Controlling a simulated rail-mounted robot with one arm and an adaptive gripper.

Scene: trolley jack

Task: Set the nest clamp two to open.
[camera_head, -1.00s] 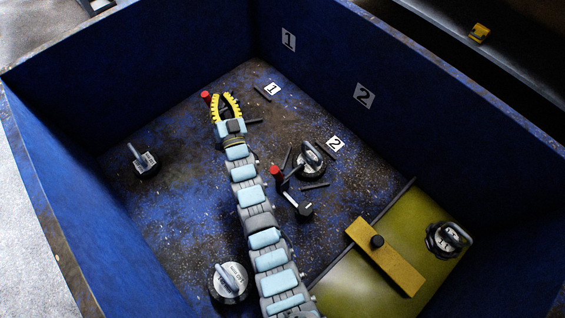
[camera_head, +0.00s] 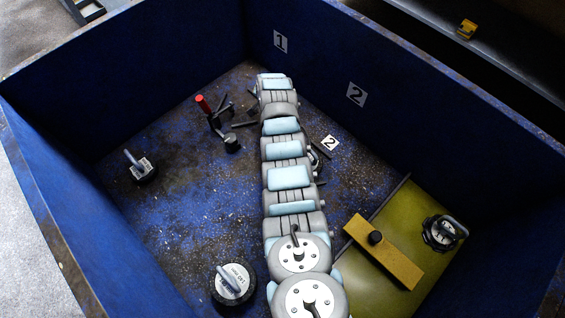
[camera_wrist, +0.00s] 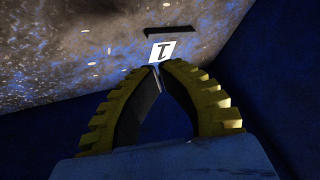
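Nest clamp two is hidden behind my arm in the head view; only the floor label 2 (camera_head: 330,143) and dark bars beside my arm show there. Another clamp (camera_head: 204,104), dark with a red grip on a raised lever, stands uncovered to the left of my arm. My gripper is hidden in the head view, beyond the far end of my arm. In the wrist view, my gripper (camera_wrist: 160,66) has two yellow ribbed fingers leaning together, their tips close. A thin grey piece shows between them; whether they touch or hold it is unclear. The label 1 (camera_wrist: 161,51) lies beyond the tips.
Blue bin walls (camera_head: 400,120) enclose the work area. A yellow-green plate (camera_head: 395,225) at right carries a yellow bar (camera_head: 383,252) and a knob (camera_head: 443,231). The left floor is mostly clear.

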